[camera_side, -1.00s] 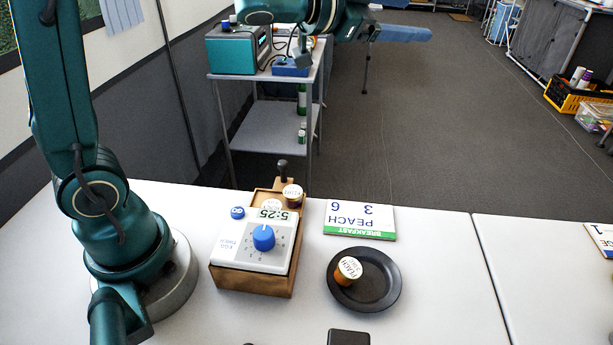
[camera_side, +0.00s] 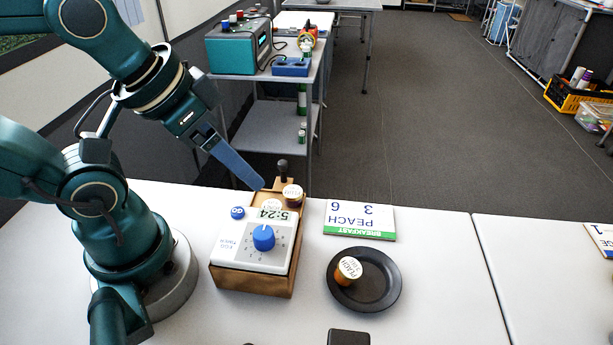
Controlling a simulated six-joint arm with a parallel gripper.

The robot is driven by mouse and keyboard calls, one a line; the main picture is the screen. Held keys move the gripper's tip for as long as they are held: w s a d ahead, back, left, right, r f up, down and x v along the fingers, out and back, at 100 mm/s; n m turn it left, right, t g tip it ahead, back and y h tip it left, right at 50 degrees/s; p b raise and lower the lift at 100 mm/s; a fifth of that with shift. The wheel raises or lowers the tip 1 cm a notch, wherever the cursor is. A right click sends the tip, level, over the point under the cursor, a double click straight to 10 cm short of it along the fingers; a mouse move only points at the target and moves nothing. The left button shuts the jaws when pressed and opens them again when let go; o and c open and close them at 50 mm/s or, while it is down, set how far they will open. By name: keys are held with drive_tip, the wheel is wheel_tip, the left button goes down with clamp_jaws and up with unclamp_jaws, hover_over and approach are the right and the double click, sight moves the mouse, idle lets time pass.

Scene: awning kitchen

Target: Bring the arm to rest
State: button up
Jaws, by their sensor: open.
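My gripper (camera_side: 258,185) shows in the side view, at the end of my arm on the left. It points down and to the right, with its long blue-grey fingers seen edge-on, so the gap between them is hard to see. Nothing shows held in it. Its tips appear just behind and above the far end of the egg timer box (camera_side: 252,282), close to the wooden tray's jars in the picture; I cannot tell whether they touch. The timer's display reads 5:24 and its blue knob (camera_side: 263,237) faces up.
A jar (camera_side: 292,195) and a dark-knobbed handle (camera_side: 282,168) stand behind the timer. A grey trolley (camera_side: 268,128) stands beyond the table.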

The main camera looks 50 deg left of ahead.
idle(0.9)
drive_tip(key=c, duration=0.3)
